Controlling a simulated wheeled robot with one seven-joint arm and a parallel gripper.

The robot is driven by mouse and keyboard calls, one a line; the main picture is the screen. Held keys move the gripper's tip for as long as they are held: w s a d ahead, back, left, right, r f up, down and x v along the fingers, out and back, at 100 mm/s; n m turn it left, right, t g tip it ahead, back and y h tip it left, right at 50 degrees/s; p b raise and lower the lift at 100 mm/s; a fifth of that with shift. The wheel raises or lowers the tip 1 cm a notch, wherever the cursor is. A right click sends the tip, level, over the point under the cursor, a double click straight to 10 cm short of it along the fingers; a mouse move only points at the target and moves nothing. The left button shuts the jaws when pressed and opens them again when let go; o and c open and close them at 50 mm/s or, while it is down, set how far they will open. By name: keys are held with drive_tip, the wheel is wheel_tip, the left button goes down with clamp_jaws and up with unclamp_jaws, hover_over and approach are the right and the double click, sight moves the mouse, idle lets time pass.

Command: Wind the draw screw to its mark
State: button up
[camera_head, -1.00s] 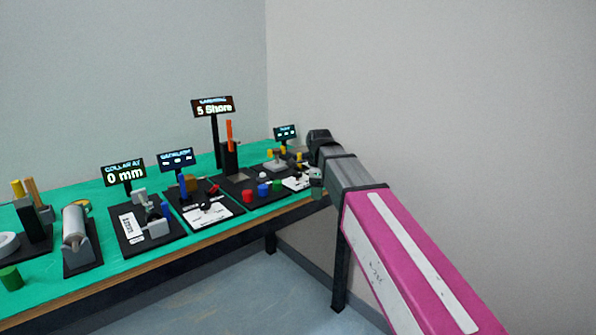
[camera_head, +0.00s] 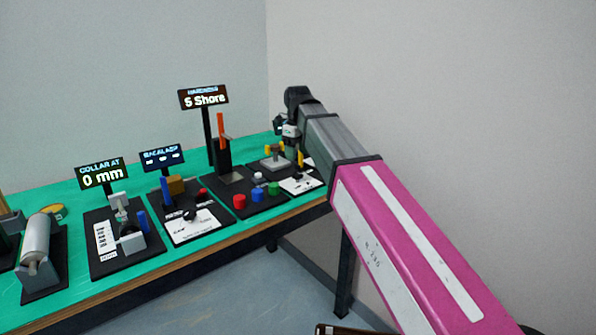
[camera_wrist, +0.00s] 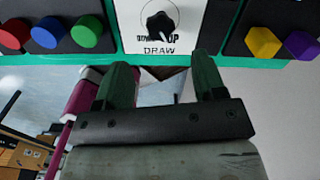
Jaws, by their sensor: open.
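The draw screw's black knob (camera_wrist: 160,24), with a white pointer line, sits on a white plate (camera_wrist: 186,42) lettered DRAW at the top of the wrist view. "UP" is legible beside the knob. In the head view a white plate (camera_head: 305,186) with a small dark knob lies at the front of the rightmost station. My gripper (camera_wrist: 162,70) is open, its two green fingers spread and empty. In the wrist view the fingertips are below the lettering, apart from the knob. In the head view my gripper (camera_head: 290,133) is above that station, its fingers hard to make out.
Red (camera_head: 239,201), blue (camera_head: 257,194) and green (camera_head: 273,188) buttons stand left of the plate. Yellow (camera_wrist: 263,42) and purple (camera_wrist: 302,46) knobs are right of it. An orange post (camera_head: 222,130) and a "5 Shore" sign (camera_head: 204,98) rise behind. The wall is close at right.

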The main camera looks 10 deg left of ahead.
sight(298, 173)
wheel_tip(298, 173, down, 8)
drive_tip(key=shift+r, duration=0.25)
drive_tip(key=c, duration=0.9)
